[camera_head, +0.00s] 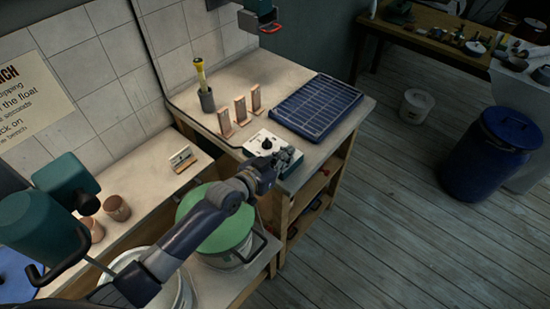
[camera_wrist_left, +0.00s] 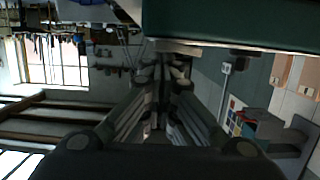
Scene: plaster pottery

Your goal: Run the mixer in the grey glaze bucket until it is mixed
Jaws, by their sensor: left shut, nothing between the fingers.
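A teal mixer (camera_head: 40,222) with a dark handle stands at the left in the head view, its thin shaft slanting down towards an open pale bucket (camera_head: 184,292). My left arm hides much of this bucket, and I cannot tell its contents or whether it is the grey glaze bucket. A white control box (camera_head: 259,139) with a black knob sits on the bench. My left gripper (camera_head: 291,156) is shut and empty at the box's near right edge; I cannot tell whether it touches. Its closed fingers (camera_wrist_left: 165,75) show in the left wrist view. My right gripper is not in view.
A green-lidded bucket (camera_head: 222,228) stands below my left arm. A blue rack (camera_head: 315,105), upright test tiles (camera_head: 240,110) and a dark cup (camera_head: 207,101) with a yellow tool are on the bench. A blue barrel (camera_head: 490,150) stands on the open floor at right.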

